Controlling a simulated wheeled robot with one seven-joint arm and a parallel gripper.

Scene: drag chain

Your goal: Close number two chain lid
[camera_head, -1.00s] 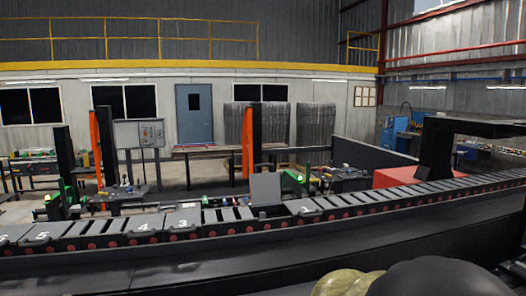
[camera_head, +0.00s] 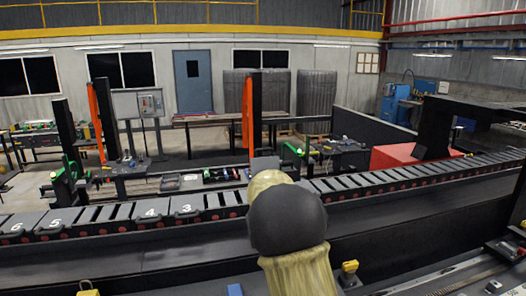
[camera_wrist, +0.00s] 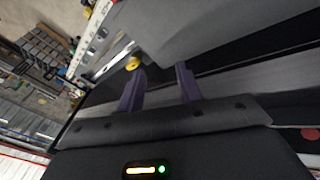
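The drag chain (camera_head: 105,218) runs across the head view, with lids marked 3 (camera_head: 186,205), 4, 5 and 6 on its left part. A raised lid (camera_head: 263,163) stands up to the right of the number 3 lid. Its lower part is hidden behind my arm, and no number 2 can be read. In the wrist view my gripper (camera_wrist: 160,67) has its two purple fingers apart, with nothing visible between them. In the head view the fingers are hidden behind my arm, so their distance to the raised lid cannot be told.
A dark rail runs along the near side of the chain. A black post (camera_head: 255,115) and an orange strip stand behind the raised lid. A red block (camera_head: 396,156) and a black frame stand at the right. Workbenches lie beyond the chain.

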